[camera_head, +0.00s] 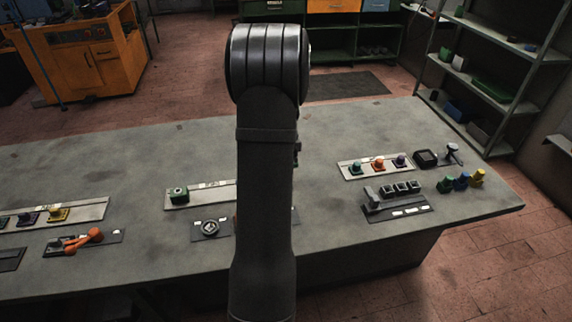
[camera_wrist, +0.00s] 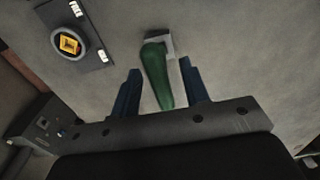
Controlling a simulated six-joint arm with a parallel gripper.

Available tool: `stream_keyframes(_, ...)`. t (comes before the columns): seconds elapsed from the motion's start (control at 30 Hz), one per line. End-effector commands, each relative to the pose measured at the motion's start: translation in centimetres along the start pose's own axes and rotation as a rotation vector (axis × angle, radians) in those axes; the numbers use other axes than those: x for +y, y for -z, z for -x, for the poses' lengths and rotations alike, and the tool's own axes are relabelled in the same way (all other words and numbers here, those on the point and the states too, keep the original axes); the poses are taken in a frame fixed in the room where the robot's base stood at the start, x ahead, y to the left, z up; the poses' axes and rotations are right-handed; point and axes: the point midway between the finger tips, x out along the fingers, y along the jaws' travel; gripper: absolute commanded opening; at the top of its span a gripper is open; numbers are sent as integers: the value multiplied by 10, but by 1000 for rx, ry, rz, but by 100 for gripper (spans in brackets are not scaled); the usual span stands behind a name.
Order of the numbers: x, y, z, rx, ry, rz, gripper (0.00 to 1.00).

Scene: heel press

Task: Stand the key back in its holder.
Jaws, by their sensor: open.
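In the wrist view, a long green handle with a pale grey block at its far end (camera_wrist: 156,72) appears to be the key. It lies lengthwise between the two blue fingers of my gripper (camera_wrist: 161,86). The gripper is open, with a gap on each side of the green handle. I cannot tell how high the fingers are above the surface. In the head view, my own arm hides the gripper and this green thing. I cannot make out for sure which thing is the key's holder.
In the wrist view, a dark plate (camera_wrist: 88,22) with a yellow square knob (camera_wrist: 70,44) is at upper left. On the grey table (camera_head: 330,240) stand a panel with coloured knobs (camera_head: 345,170), a black switch block (camera_head: 399,207), a black box (camera_head: 425,158) and an orange lever (camera_head: 84,239).

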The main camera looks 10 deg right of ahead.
Motion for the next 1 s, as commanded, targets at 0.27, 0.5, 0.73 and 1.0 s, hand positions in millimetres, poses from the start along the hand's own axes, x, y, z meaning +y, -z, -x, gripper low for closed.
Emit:
stream_keyframes(0.27,-1,0,24,1,4,0,42)
stream_keyframes(0.5,-1,0,82,1,5,0,42)
stream_keyframes(0.73,-1,0,136,1,4,0,42)
stream_keyframes(1.0,0,0,170,0,1,0,42)
